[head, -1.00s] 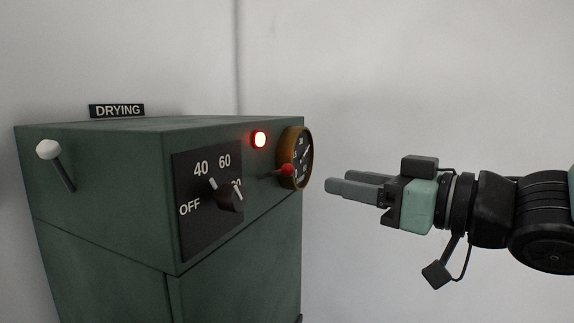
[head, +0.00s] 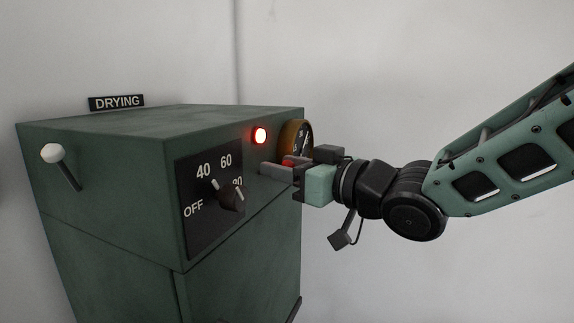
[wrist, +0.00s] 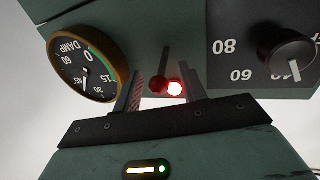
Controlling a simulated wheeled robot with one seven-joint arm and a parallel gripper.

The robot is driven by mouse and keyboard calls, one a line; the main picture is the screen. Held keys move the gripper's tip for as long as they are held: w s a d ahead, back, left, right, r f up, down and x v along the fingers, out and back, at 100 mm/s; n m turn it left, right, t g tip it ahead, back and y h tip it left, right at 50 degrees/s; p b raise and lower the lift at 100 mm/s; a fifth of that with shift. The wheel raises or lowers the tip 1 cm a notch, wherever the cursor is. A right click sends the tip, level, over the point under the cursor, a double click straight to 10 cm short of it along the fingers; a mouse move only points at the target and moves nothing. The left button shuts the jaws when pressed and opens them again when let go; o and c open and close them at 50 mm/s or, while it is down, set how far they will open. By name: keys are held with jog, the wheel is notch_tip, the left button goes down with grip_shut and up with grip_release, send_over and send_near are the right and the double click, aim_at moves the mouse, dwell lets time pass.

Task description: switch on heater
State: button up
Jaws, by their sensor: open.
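The lever's red ball (wrist: 157,87) shows in the wrist view between the fingers of my gripper (wrist: 160,92). The fingers are open around it, with a gap visible on its right. In the head view my gripper (head: 270,168) reaches the cabinet's front from the right and partly hides the lever.
A brass-rimmed DAMP gauge (wrist: 83,65) sits close beside my gripper. A white-knobbed lever (head: 53,153) is on the cabinet's left face. Bare wall and free room lie to the right.

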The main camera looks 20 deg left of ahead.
grip_shut()
jog(key=shift+r+h+p, duration=0.3)
jog(key=shift+r+p, duration=0.15)
jog(key=shift+p, duration=0.55)
jog(key=shift+a+g+h+p, duration=0.1)
jog(key=shift+g+h+p, duration=0.25)
jog(key=shift+p, duration=0.25)
jog(key=shift+f, duration=0.1)
grip_release()
